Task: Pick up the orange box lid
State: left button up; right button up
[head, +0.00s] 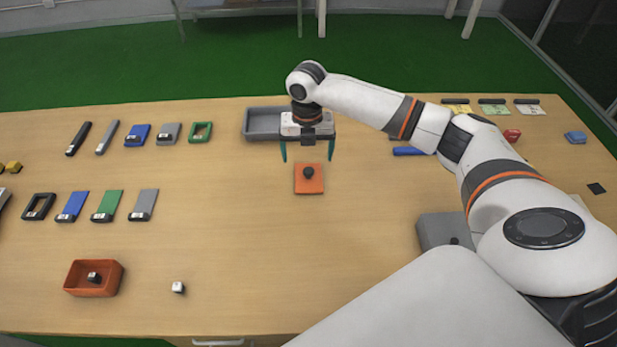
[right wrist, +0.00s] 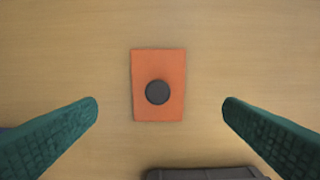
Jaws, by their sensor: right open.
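The orange box lid (head: 309,180) lies flat on the table in the middle of the head view. It has a round dark knob on top. In the right wrist view the lid (right wrist: 146,64) is centred between the fingers, with its knob facing the camera. My right gripper (head: 307,158) is open and empty, with its teal fingers pointing down above the table just behind the lid. The fingertips (right wrist: 160,105) show on either side of the lid, apart from it. My left gripper is not in view.
A grey tray (head: 262,124) stands behind my right gripper. A grey box (head: 432,232) is partly behind my right arm. Table around the lid is clear.

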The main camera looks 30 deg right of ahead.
aim_at(309, 170)
notch_tip(309, 170, down, 7)
jog(key=shift+s+d+f, duration=0.1)
jog(key=shift+f, duration=0.05)
dwell(0.4)
jog(key=shift+c, duration=0.5)
jog(key=c, duration=1)
